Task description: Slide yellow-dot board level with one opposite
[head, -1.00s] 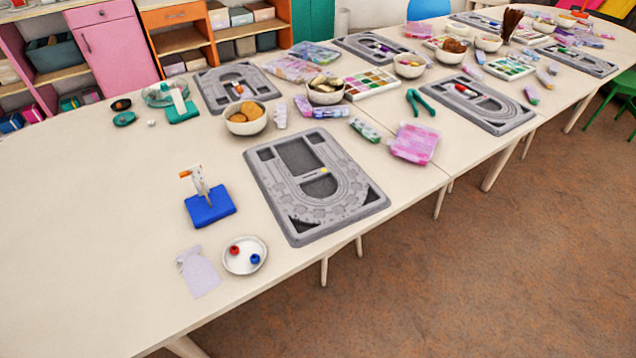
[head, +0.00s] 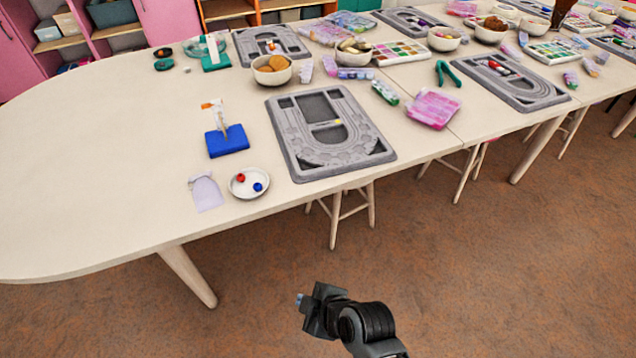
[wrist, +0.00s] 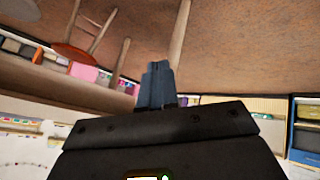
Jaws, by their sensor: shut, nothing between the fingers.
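The yellow-dot board (head: 291,150) is a grey bead board lying flat near the table's front edge, with a small yellow spot in its middle. The board opposite (head: 246,50) is a similar grey one across the table, at the far edge, with small red and orange items on it. It sits further left than the yellow-dot board. My gripper (head: 301,299) is in front of the table, over the brown floor, well apart from both boards. Its fingers also show in the wrist view (wrist: 157,84), shut and empty. No board shows in the wrist view.
Left of the yellow-dot board are a blue-based stand (head: 227,141), a white dish (head: 249,183) with red and blue beads, and a pale lilac sheet (head: 206,193). A bowl (head: 272,70) stands between the boards. A stool (head: 340,218) is under the table's front edge.

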